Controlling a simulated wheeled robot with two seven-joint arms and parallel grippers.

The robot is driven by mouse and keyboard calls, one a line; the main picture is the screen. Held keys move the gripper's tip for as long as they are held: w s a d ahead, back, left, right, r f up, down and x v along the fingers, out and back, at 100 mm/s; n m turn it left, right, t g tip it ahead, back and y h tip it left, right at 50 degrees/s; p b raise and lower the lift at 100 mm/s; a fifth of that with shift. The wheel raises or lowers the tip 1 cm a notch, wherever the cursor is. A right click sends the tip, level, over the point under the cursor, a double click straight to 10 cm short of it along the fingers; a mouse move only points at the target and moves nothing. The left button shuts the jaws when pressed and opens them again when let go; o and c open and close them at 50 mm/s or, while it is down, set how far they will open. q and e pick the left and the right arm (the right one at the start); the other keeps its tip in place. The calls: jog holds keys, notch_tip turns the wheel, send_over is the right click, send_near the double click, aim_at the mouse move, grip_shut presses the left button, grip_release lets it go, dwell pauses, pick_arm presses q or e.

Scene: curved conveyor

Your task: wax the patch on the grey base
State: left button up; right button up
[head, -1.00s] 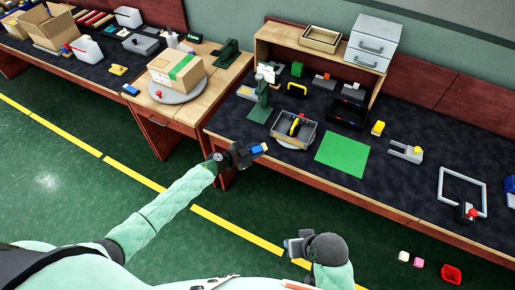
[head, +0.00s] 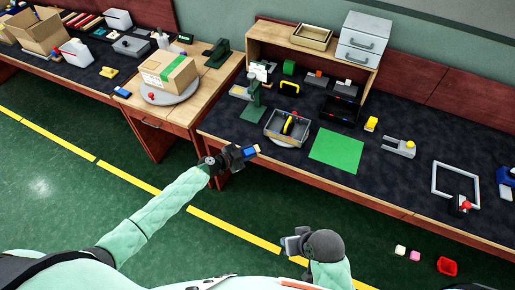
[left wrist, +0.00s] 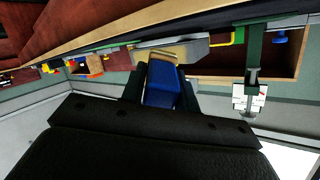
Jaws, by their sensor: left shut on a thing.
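My left gripper (head: 245,153) is shut on a blue block with a tan end (head: 252,151). It holds the block in the air in front of the bench edge, below the wire-like grey tray. The blue block (left wrist: 163,85) also shows between the fingers in the left wrist view, its tan end pointing away. My right gripper (head: 291,245) is low over the floor, and its jaws are too small to read. I cannot make out the patch.
A cardboard box (head: 168,72) sits on a round turntable. A grey frame (head: 455,181) lies to the right.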

pick_arm(q)
jog(key=shift+w, duration=0.15)
jog(key=shift+w+d, duration=0.45)
jog(key=shift+w, duration=0.75)
jog(key=shift+w+d, duration=0.5)
jog(key=shift+w, duration=0.65)
jog(key=shift+w+d, duration=0.45)
jog(key=shift+w, duration=0.75)
jog(key=shift+w+d, duration=0.15)
jog(key=shift+w, duration=0.35)
jog(key=shift+d, duration=0.1)
jog(key=shift+s+d, duration=0.4)
jog(key=shift+d, duration=0.5)
jog(key=shift+s+d, duration=0.4)
jog(key=shift+d, duration=0.45)
jog(key=shift+s+d, duration=0.6)
jog(key=shift+d, duration=1.2)
jog(key=shift+s+d, duration=0.55)
jog(key=shift+d, duration=1.25)
jog(key=shift+s+d, duration=0.6)
jog(key=shift+d, duration=1.2)
jog(key=shift+w+a, duration=0.85)
jog(key=shift+a, duration=1.55)
jog(key=shift+w+a, duration=0.9)
jog(key=shift+a, duration=1.55)
jog(key=shift+w+a, duration=0.85)
jog(key=shift+a, duration=1.55)
